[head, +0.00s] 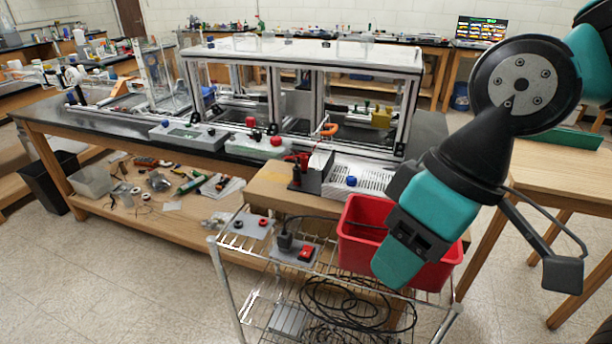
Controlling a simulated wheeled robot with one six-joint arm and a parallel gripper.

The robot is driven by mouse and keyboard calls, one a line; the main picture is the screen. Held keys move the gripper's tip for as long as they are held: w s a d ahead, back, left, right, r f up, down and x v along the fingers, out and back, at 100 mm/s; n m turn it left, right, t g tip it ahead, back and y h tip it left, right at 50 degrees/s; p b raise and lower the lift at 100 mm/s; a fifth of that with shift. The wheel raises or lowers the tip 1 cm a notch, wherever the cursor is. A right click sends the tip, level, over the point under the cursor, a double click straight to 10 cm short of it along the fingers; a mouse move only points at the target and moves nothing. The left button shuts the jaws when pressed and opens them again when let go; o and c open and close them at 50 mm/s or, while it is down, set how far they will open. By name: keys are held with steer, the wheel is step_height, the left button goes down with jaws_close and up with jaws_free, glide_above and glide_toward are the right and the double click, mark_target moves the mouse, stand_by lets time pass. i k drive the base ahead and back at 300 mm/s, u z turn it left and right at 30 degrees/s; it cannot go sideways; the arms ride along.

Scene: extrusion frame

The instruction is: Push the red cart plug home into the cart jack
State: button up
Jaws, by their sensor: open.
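My gripper (408,242) is the teal and black end of my arm. It hangs in front of the red bin, apart from the cart's small plates, and I see nothing held in it; its fingertips are hard to make out. On the wire cart (226,268), a grey plate (250,232) carries a dark round fitting and a red round fitting (263,222). A second plate (279,257) carries a black block (285,241) with a cable and a red block (306,253). I cannot tell which of these is the plug or the jack, or how deep any plug sits.
The red bin (358,250) stands at the cart's right. Loose black cable (345,303) coils on the lower shelf. A bench with a framed clear enclosure (300,52) stands behind. A wooden table (560,180) is at right. Floor at lower left is clear.

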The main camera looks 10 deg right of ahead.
mark_target(304, 159)
steer(key=k, duration=0.2)
steer(key=u, duration=1.9)
steer(key=i, duration=2.3)
steer(key=z, duration=2.95)
steer(key=i, duration=0.45)
steer(key=u, duration=0.05)
